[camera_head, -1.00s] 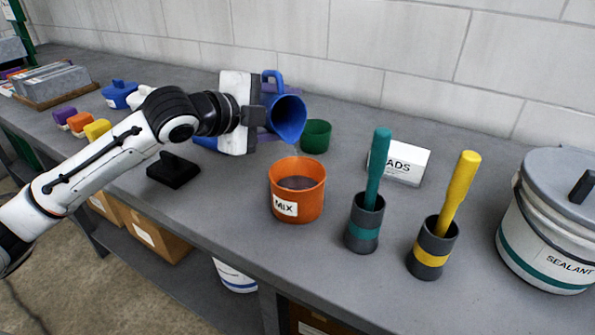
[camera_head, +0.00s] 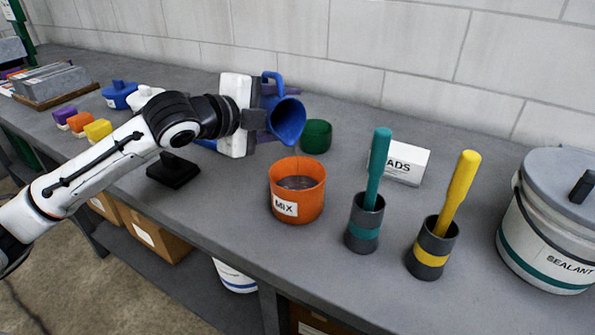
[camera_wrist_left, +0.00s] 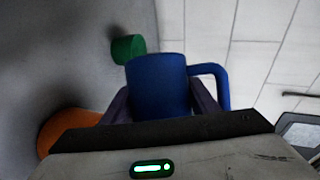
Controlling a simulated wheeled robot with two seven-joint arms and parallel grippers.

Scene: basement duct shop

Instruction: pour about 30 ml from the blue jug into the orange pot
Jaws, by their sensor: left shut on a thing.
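My left gripper (camera_head: 262,120) is shut on the blue jug (camera_head: 288,122), holding it above the bench, behind and slightly left of the orange pot. The jug is tilted, its mouth facing right and toward the head camera, its handle up. No stream shows. The orange pot (camera_head: 297,204), labelled MIX, stands upright with some dark content inside. In the left wrist view, the jug (camera_wrist_left: 158,85) sits between the purple fingers, and part of the orange pot (camera_wrist_left: 62,130) shows at lower left. The jug's liquid level cannot be seen. My right gripper is not in view.
A green cup (camera_head: 316,136) is close behind the jug's mouth. Teal-handled (camera_head: 365,225) and yellow-handled (camera_head: 432,250) tools stand in holders right of the pot. A white card (camera_head: 407,163), a sealant bucket (camera_head: 550,230) and a black stand (camera_head: 173,170) are also on the bench.

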